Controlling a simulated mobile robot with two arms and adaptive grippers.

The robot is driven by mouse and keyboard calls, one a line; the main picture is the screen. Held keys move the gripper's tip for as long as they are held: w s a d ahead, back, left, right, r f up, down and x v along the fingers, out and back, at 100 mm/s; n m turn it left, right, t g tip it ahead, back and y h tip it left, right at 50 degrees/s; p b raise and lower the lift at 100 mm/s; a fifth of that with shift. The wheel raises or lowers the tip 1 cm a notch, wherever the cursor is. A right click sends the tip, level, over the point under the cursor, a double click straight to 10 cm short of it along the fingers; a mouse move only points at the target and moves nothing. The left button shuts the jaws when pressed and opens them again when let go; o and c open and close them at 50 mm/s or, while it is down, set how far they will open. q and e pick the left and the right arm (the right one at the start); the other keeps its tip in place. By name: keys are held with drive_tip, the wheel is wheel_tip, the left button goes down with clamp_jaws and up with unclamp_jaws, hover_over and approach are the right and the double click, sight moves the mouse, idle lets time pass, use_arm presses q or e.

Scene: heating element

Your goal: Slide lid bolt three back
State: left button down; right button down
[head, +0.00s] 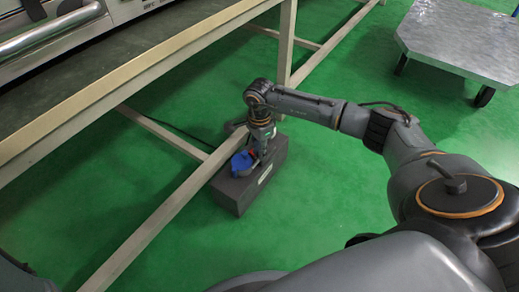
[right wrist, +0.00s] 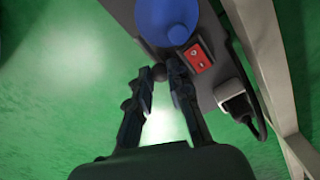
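A dark grey box-shaped unit (head: 232,196) stands on the green floor under the table frame. A blue round part (head: 241,163) sits on its top; it also shows in the right wrist view (right wrist: 168,18). My right gripper (head: 261,154) reaches down to the unit's top beside the blue part. In the right wrist view its fingers (right wrist: 160,76) are a little apart, with a small dark round knob (right wrist: 158,73), perhaps a lid bolt, between or just beyond the tips. Whether they press on it is unclear. Individual bolts cannot be told apart. My left gripper is not in view.
A red switch (right wrist: 197,58) and a black plug with cable (right wrist: 237,103) are on the unit near the gripper. A pale table frame (head: 165,205) runs close along the unit's left. A metal cart (head: 460,45) stands far right. Green floor between is clear.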

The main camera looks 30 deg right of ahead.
drive_tip(key=shift+d, duration=0.1)
drive_tip(key=d, duration=0.1)
drive_tip(key=w+d, duration=0.1)
drive_tip(key=d, duration=0.1)
drive_tip(key=shift+w+d, duration=0.1)
drive_tip(key=shift+w, duration=0.1)
drive_tip(key=shift+d, duration=0.1)
drive_tip(key=c, duration=1.2)
unclamp_jaws()
drive_tip(key=shift+r, duration=0.1)
drive_tip(key=shift+w+r, duration=0.1)
drive_tip(key=shift+r, duration=0.2)
wheel_tip(320, 180, up, 11)
drive_tip(key=shift+r, duration=0.1)
